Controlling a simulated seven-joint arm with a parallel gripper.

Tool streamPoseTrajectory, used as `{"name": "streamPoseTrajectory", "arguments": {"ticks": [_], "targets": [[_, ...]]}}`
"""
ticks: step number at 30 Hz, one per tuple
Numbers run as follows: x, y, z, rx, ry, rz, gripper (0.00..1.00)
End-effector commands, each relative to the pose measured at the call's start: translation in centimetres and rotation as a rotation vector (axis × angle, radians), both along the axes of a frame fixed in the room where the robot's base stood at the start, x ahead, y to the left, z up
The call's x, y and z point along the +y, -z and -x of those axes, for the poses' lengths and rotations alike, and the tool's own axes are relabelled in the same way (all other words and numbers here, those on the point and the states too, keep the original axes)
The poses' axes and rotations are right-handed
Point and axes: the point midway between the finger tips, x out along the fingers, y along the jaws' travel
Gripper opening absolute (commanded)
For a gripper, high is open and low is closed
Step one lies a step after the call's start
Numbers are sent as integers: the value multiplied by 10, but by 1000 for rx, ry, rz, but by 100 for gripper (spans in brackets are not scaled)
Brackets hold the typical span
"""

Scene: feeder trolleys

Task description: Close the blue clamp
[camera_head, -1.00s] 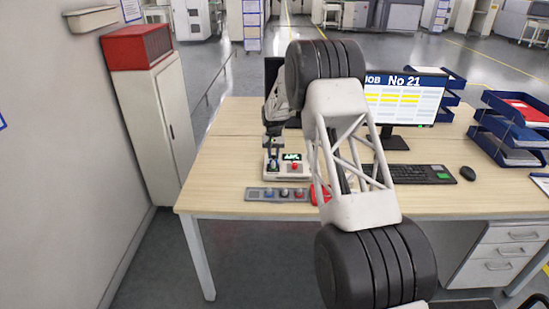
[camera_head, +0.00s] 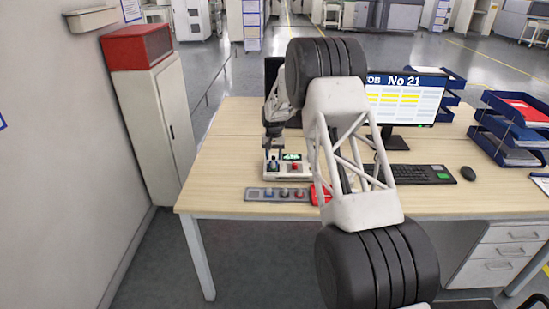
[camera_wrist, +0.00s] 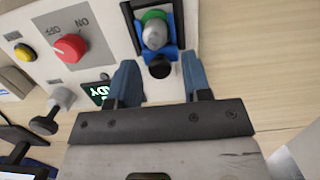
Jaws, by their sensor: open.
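The blue clamp (camera_wrist: 173,52) sits at the top of the wrist view on a pale device (camera_head: 301,171). A grey, round-topped part with a green ring (camera_wrist: 154,32) lies within its blue frame. A black knob (camera_wrist: 160,67) sticks out at the clamp's near end. My gripper (camera_wrist: 160,78) is open, with one blue finger on each side of the knob and a gap to each. Whether the fingertips touch the clamp is unclear. In the head view my gripper (camera_head: 275,152) is small, over the left part of the device, and hides the clamp.
Left of the clamp are a red ON/OFF switch (camera_wrist: 69,48), a yellow button (camera_wrist: 25,52), a green-lit display (camera_wrist: 101,93) and a black-ended post (camera_wrist: 46,122). A button panel (camera_head: 265,195) lies in front. A keyboard (camera_head: 419,174) and monitor (camera_head: 403,103) stand right. The left desktop is clear.

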Motion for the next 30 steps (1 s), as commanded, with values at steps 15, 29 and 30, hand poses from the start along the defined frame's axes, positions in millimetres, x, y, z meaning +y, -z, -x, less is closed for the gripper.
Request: {"name": "streamPoseTrajectory", "arguments": {"ticks": [15, 29, 30], "targets": [[0, -29, -8, -1, 0, 0, 45], [0, -60, -17, -1, 0, 0, 45], [0, -62, -18, -2, 0, 0, 45]]}}
